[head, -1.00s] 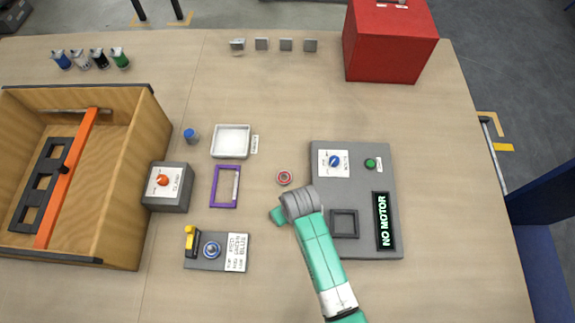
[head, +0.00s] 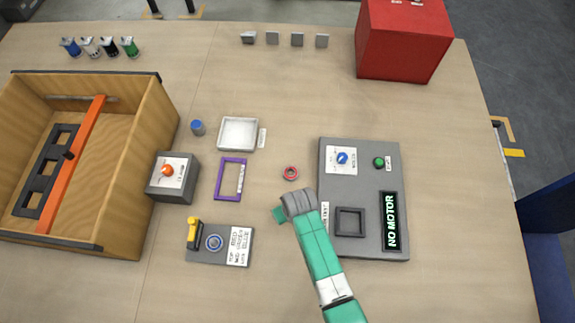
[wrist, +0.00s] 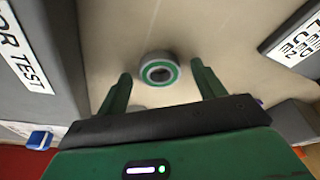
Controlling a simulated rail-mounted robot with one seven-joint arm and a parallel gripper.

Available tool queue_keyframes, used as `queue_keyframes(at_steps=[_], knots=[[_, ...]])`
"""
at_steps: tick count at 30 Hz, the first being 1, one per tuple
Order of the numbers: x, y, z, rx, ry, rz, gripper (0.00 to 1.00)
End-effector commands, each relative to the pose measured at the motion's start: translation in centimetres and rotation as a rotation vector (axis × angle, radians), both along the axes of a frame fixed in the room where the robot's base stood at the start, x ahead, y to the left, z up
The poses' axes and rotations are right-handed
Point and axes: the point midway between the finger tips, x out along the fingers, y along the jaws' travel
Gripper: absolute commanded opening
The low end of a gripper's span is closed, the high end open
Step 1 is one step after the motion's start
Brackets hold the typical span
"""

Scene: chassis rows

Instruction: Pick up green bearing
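The green bearing (wrist: 159,70) is a grey ring with a green band around a dark centre. In the wrist view it lies on the table between and slightly beyond my two fingertips. My gripper (wrist: 161,78) is open, with a finger on each side of the bearing and a visible gap to each. In the head view my gripper (head: 284,211) is low beside the left edge of the grey motor panel (head: 365,180). The green bearing does not show there, hidden by my arm.
A red ring (head: 290,173) lies just behind my gripper. A purple frame (head: 219,180), a white tray (head: 221,134) and a sign plate with a yellow lever (head: 205,257) are to the left. A wooden box (head: 150,150) stands farther left, a red box (head: 400,45) at the back.

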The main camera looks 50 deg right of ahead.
Motion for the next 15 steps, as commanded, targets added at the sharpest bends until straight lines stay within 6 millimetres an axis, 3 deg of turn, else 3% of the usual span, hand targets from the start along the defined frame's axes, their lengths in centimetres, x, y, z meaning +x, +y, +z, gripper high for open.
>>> queue_keyframes(at_steps=[1,7,15], knots=[[0.0,0.01,0.01,0.0,0.0,0.0,0.58],[-0.01,0.01,0.02,0.0,0.0,0.0,0.21],[0.04,-0.01,0.74,-0.001,-0.002,0.001,0.21]])
